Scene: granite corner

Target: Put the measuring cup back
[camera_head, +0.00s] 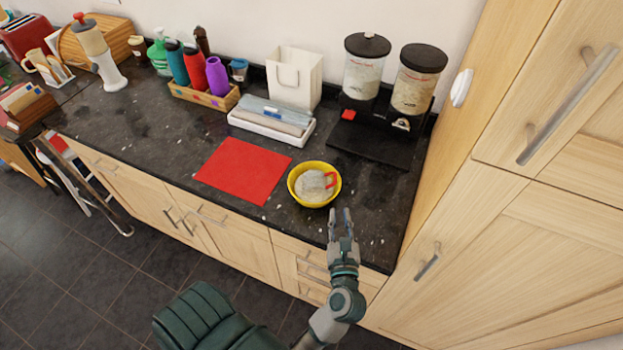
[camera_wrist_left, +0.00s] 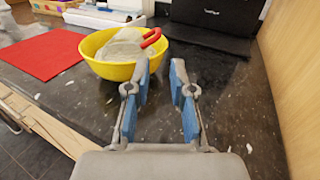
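The measuring cup (camera_head: 313,183), pale with a red handle, sits inside a yellow bowl (camera_head: 296,197) near the front edge of the counter. In the left wrist view the cup (camera_wrist_left: 125,45) leans in the bowl (camera_wrist_left: 110,70), its red handle (camera_wrist_left: 151,38) at the rim's right side. My left gripper (camera_head: 341,213) is just right of and in front of the bowl. In the wrist view its blue-padded fingers (camera_wrist_left: 162,68) are apart with nothing between them. The left finger overlaps the bowl's right edge in that view; I cannot tell if they touch. My right gripper is not in view.
A red mat (camera_head: 243,171) lies left of the bowl. A two-canister dispenser (camera_head: 366,143) stands behind, on a black base. A white tray (camera_head: 271,130), a white bag (camera_head: 293,77) and a bottle crate (camera_head: 204,97) line the back. A tall wooden cabinet (camera_head: 450,140) bounds the right.

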